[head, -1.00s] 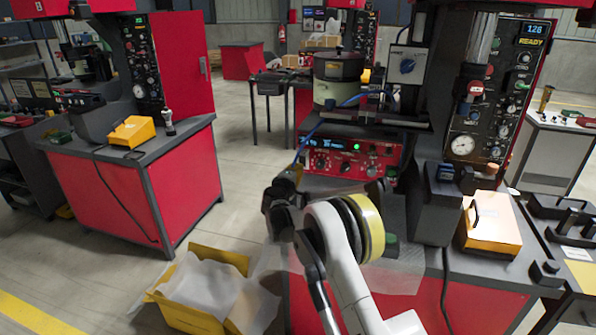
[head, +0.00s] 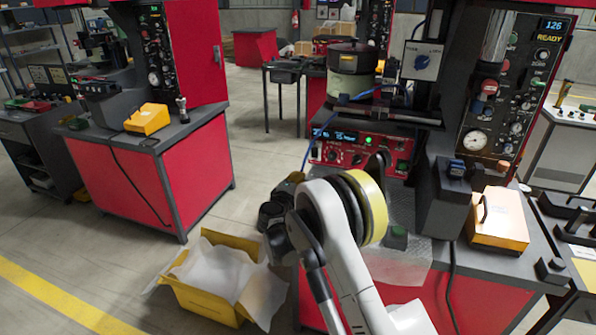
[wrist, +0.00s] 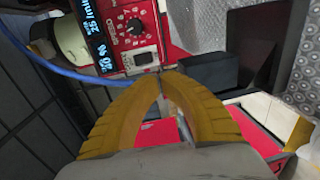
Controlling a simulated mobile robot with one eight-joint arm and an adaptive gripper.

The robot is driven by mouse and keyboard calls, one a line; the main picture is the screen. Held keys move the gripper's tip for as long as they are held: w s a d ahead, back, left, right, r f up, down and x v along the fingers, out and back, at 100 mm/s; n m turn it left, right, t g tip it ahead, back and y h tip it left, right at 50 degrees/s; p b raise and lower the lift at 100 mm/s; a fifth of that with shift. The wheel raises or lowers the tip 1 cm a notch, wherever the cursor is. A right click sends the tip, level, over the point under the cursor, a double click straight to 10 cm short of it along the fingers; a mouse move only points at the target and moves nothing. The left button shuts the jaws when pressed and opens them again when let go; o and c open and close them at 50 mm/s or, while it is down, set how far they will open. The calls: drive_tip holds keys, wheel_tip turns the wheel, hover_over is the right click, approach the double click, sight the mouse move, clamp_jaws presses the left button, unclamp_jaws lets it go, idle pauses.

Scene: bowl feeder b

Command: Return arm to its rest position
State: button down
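My gripper (wrist: 164,84) shows in the wrist view as two yellow ribbed fingers curving inward. Their tips meet, and I see nothing held between them. In the wrist view the tips point toward the red control unit (wrist: 133,30) with its blue display. In the head view my white arm with a yellow ring reaches up from the bottom centre, in front of the red workbench. The fingers cannot be clearly made out there. The red control unit (head: 350,152) sits on the bench under the round feeder bowl (head: 356,86).
A yellow box (head: 200,300) with white lining stands on the floor left of my arm. An orange case (head: 498,225) lies on the bench at right, by a gauge panel (head: 492,125). A blue cable (wrist: 75,73) runs close to my fingers. Open floor lies left of the yellow box.

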drive_tip(key=s+d+r+m+g+y, duration=0.1)
drive_tip(key=s+d+r+m+g, duration=0.25)
drive_tip(key=s+d+r, duration=0.4)
drive_tip(key=s+d+r+m+g+y, duration=0.15)
drive_tip(key=s+d+r+m, duration=0.3)
drive_tip(key=s+r, duration=0.55)
drive_tip(key=s+f+m+g+y, duration=0.1)
drive_tip(key=s+f+m+y, duration=0.1)
drive_tip(key=s, duration=1.4)
drive_tip(key=s+a+f+m+g+y, duration=0.1)
drive_tip(key=s+f+m+g+y, duration=0.1)
drive_tip(key=s, duration=1.5)
wheel_tip(320, 180, down, 2)
drive_tip(key=shift+f+m, duration=0.15)
drive_tip(key=shift+m, duration=0.45)
